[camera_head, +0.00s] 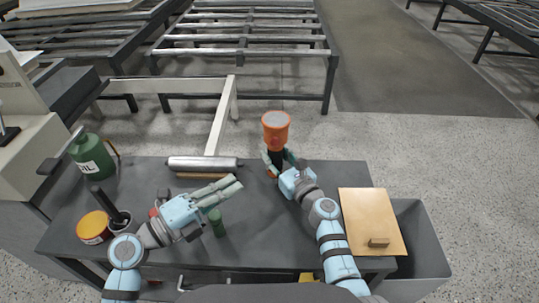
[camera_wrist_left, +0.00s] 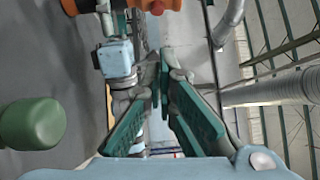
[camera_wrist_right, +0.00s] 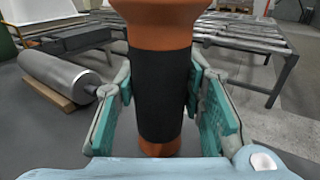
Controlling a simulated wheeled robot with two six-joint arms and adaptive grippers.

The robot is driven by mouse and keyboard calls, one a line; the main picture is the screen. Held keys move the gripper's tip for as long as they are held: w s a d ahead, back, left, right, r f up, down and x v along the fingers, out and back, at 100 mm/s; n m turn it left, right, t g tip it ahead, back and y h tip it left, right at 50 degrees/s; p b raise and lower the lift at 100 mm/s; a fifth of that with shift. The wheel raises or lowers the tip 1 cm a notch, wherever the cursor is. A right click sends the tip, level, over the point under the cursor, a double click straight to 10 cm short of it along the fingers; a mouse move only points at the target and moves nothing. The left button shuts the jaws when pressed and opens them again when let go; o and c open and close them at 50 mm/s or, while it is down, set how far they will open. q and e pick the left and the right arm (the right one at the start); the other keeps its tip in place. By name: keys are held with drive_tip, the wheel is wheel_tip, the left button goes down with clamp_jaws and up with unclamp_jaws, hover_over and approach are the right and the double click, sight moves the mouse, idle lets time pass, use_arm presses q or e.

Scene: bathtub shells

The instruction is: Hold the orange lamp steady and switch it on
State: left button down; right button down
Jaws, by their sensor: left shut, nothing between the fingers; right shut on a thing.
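The orange lamp (camera_head: 276,128) stands upright near the table's far edge, with an orange head and a black grip. In the right wrist view its black grip (camera_wrist_right: 160,92) sits between the fingers of my right gripper (camera_head: 279,163), which is shut on it. In the left wrist view, part of the lamp's orange body (camera_wrist_left: 140,4) shows at the top edge. My left gripper (camera_head: 227,189) is shut and empty, left of the lamp and apart from it, its fingers pointing right.
A metal roller (camera_head: 203,163) lies left of the lamp. A green oil can (camera_head: 93,157), an orange tin (camera_head: 94,226) and a green cylinder (camera_head: 216,222) are on the left. A tan board (camera_head: 371,220) lies at the right, beside a grey bin (camera_head: 428,245). The table's middle (camera_head: 265,225) is clear.

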sight(275, 141)
use_arm(q)
drive_tip(key=shift+s+d+f, duration=0.3)
drive_tip(key=shift+s+f, duration=0.05)
drive_tip(key=shift+f, duration=0.1)
drive_tip(key=shift+w, duration=0.1)
drive_tip(key=w+a+x, duration=0.1)
drive_tip(key=w+x, duration=0.1)
drive_tip(key=x, duration=1)
drive_tip(key=shift+w, duration=0.3)
drive_tip(key=shift+r, duration=0.15)
